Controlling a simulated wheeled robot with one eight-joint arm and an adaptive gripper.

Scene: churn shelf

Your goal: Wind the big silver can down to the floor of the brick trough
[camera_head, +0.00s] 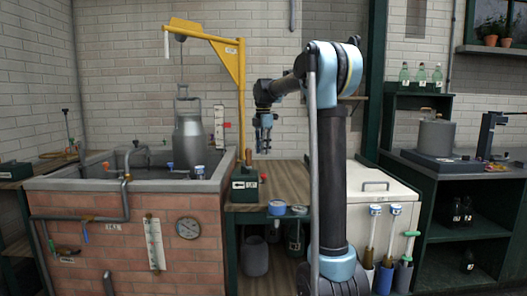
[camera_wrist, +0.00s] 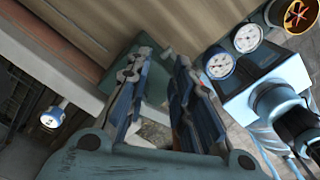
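The big silver can (camera_head: 188,140) hangs upright from the yellow jib crane (camera_head: 232,62) over the brick trough (camera_head: 130,245). Its lower end is near rim height; whether it touches anything inside is hard to tell, and the trough floor is hidden. A dark green box (camera_head: 245,184) with a white arrow label sits at the foot of the crane post, with a small red-tipped part above it. My gripper (camera_head: 263,148) is over the wooden bench, right of the post, pointing down. In the wrist view its fingers (camera_wrist: 162,58) are apart and empty, with a green part beyond them.
The wooden bench (camera_head: 288,180) is mostly clear. Blue-rimmed round pieces (camera_head: 277,208) stick out at its front edge. A white chest (camera_head: 378,190) stands to the right. Pipes and a gauge (camera_head: 188,228) are on the trough's front, and a small blue-topped piece (camera_head: 199,171) is near the can.

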